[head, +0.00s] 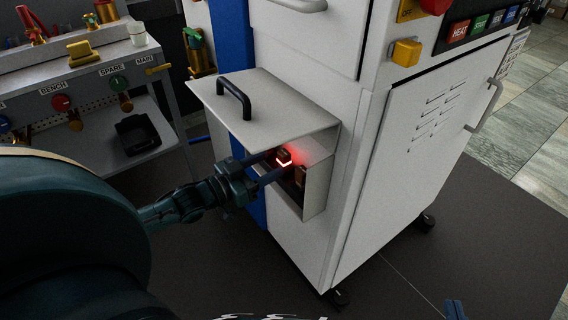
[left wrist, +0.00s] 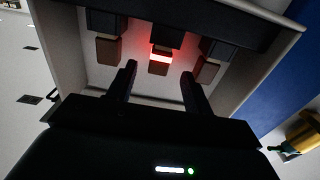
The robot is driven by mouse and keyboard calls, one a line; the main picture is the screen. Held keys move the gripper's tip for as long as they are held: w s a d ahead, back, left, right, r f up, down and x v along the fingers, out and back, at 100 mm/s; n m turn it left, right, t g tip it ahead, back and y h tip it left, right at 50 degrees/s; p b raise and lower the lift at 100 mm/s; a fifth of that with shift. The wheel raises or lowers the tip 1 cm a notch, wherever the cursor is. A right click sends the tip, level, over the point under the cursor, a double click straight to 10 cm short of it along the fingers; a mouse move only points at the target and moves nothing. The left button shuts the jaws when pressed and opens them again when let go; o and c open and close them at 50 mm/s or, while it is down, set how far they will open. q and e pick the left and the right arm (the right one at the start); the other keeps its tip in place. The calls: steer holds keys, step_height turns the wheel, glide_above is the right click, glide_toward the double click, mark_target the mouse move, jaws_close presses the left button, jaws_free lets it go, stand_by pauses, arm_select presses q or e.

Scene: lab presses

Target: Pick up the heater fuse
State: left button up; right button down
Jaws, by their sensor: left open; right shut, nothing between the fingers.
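An open box on the white cabinet's side holds a row of three brown fuses in black holders. The middle fuse (left wrist: 159,67) has a glowing red band and also shows in the head view (head: 283,156). No label shows which is the heater fuse. My left gripper (left wrist: 160,78) is open, its fingers spread below and to either side of the middle fuse in the wrist view, with nothing between them. In the head view the left gripper (head: 268,168) reaches into the box under its raised lid. Only a bit of my right gripper (head: 455,309) shows at the bottom edge, shut and empty.
The raised lid (head: 262,108) with a black handle overhangs the left gripper. The box's side wall (head: 317,188) stands close on the right. A grey bench (head: 75,80) with valves is at the left.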

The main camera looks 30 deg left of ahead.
mark_target(280, 159)
arm_select(q)
steer(key=shift+b+x, duration=0.45)
steer(key=shift+x, duration=1.45)
steer(key=shift+d+f, duration=0.1)
arm_select(e)
steer(key=shift+a+n+t+y, duration=0.2)
steer(key=shift+n+t+y, duration=0.1)
steer(key=shift+t+y, duration=0.15)
arm_select(q)
steer(key=shift+c, duration=0.3)
steer(key=c, duration=1)
